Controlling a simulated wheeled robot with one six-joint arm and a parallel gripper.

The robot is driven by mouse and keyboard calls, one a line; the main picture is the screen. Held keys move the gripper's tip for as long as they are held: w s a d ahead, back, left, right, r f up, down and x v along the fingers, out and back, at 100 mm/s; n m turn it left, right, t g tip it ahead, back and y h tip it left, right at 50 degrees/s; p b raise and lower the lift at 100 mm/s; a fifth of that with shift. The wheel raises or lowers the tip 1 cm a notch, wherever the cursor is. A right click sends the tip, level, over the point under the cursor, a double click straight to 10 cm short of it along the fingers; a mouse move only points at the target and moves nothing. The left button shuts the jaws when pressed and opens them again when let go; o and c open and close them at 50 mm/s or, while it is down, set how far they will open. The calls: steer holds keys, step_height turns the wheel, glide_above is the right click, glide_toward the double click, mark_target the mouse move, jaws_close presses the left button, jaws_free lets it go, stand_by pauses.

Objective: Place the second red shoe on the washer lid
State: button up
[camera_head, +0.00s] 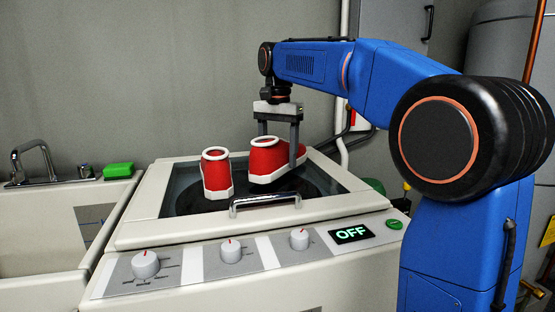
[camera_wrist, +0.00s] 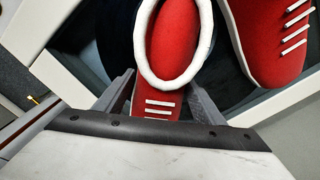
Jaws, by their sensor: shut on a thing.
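One red shoe (camera_head: 216,172) with a white collar and sole stands on the left part of the washer lid (camera_head: 336,178), over its dark glass. The second red shoe (camera_head: 268,158) is right beside it. My gripper (camera_head: 279,150) points down from above and is shut on the second shoe, at its right end. The wrist view shows the held shoe (camera_wrist: 168,60) between the two grey fingers (camera_wrist: 160,95), with the other shoe (camera_wrist: 272,40) to its right. I cannot tell whether the held shoe's sole touches the lid. The fingertips are partly hidden.
A metal handle (camera_head: 265,203) lies at the lid's front edge. Below it are several knobs (camera_head: 231,250) and a green OFF display (camera_head: 351,234). At left are a sink faucet (camera_head: 38,160) and a green sponge (camera_head: 118,169). A wall stands close behind.

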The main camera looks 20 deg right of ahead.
steer(key=shift+f, duration=0.65)
steer(key=shift+f, duration=0.1)
steer(key=o, duration=1.2)
step_height(320, 180, up, 12)
steer(key=shift+r, duration=0.1)
